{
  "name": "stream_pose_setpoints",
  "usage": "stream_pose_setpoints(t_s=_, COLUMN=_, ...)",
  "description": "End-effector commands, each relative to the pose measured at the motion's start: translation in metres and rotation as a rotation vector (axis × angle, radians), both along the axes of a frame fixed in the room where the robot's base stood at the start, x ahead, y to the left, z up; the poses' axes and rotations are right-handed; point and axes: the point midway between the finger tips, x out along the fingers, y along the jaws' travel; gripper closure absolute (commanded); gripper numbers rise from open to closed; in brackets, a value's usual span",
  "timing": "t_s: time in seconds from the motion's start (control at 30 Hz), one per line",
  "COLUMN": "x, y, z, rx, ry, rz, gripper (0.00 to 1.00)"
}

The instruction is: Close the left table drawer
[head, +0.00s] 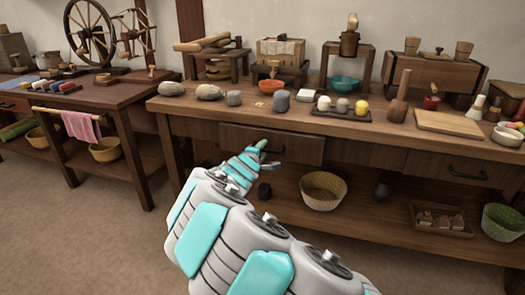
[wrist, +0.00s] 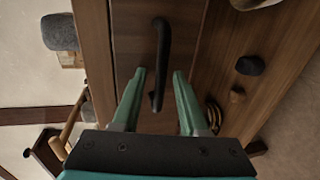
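The left table drawer (head: 295,148) is in the long wooden table, left of centre in the head view. Its front seems to stand out from the table; how far is hard to tell. My gripper (head: 268,154) is in front of it, and my arm hides part of the drawer's lower left. In the wrist view, the drawer front (wrist: 130,40) carries a dark bar handle (wrist: 162,40). My gripper (wrist: 160,74) is open there, its two green fingers apart with the handle's end between them in the picture. Whether they touch it cannot be told.
A second drawer (head: 462,171) with a dark handle is at the right. Stones, bowls and a tray of coloured balls (head: 342,113) crowd the tabletop. A woven basket (head: 323,190) stands on the lower shelf. Another table with a spinning wheel (head: 90,35) is at left; the floor between is clear.

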Motion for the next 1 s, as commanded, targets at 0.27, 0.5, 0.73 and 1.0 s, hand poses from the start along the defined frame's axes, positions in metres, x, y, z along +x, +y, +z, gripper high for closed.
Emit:
stream_pose_setpoints(t_s=0.27, x=-0.0002, y=0.0001, z=-0.0003, rx=0.0, ry=0.0, rz=0.0, gripper=0.9)
stream_pose_setpoints(t_s=0.5, x=-0.0002, y=0.0001, z=-0.0004, rx=0.0, ry=0.001, rz=0.0, gripper=1.0)
stream_pose_setpoints(t_s=0.73, x=-0.0002, y=0.0001, z=-0.0005, rx=0.0, ry=0.001, rz=0.0, gripper=1.0)
stream_pose_setpoints(t_s=1.0, x=-0.0003, y=0.0, z=-0.0007, rx=0.0, ry=0.001, rz=0.0, gripper=1.0)
